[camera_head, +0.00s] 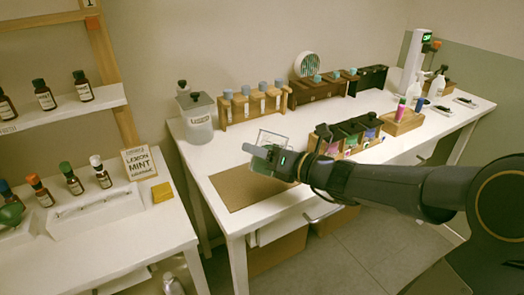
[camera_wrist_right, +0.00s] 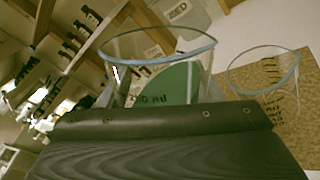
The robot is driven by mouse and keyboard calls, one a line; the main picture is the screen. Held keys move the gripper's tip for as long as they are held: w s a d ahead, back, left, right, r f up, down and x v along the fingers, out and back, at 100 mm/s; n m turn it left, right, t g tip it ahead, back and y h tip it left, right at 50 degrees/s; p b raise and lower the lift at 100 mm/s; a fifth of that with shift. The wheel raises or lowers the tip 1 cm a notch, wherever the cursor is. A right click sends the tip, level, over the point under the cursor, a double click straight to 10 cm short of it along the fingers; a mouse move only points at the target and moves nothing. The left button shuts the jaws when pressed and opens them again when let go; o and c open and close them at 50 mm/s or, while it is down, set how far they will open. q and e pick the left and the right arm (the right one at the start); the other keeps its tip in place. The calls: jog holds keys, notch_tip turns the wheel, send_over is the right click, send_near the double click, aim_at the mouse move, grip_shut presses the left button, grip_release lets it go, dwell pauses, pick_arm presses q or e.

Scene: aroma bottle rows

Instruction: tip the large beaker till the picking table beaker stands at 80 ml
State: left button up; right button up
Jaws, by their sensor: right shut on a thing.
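My right gripper (camera_head: 268,157) is over the far part of the brown mat on the table. In the right wrist view it is shut on a large clear beaker (camera_wrist_right: 118,78) with a bluish rim and a "250 ml" mark. Green shows through that beaker's wall; I cannot read its level. A second clear beaker (camera_wrist_right: 264,88) stands beside it over the brown mat (camera_head: 237,188), apart from it in the picture. Its dark marks are too small to read, and I see no clear liquid in it. In the head view the glass outlines overlap near the gripper. My left gripper is out of view.
A shelf unit with bottles and a LEMON MINT sign (camera_head: 140,164) is at left. The mat's near part is clear.

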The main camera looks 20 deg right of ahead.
jog(key=shift+r+p, duration=0.4)
jog(key=shift+p, duration=0.05)
jog(key=shift+w+d+f+m+p, duration=0.15)
jog(key=shift+f+m+p, duration=0.2)
jog(key=shift+m+p, duration=0.45)
dwell(0.4)
jog(key=shift+r+m+g+p, duration=0.3)
jog(key=shift+r+m+p, duration=0.35)
jog(key=shift+p, duration=0.7)
dwell(0.5)
jog(key=shift+f+m, duration=0.25)
jog(key=shift+f, duration=0.1)
dwell(1.0)
jog(key=shift+m+y+p, duration=0.3)
jog(key=shift+m+p, duration=0.1)
jog(key=shift+p, duration=0.85)
dwell(1.9)
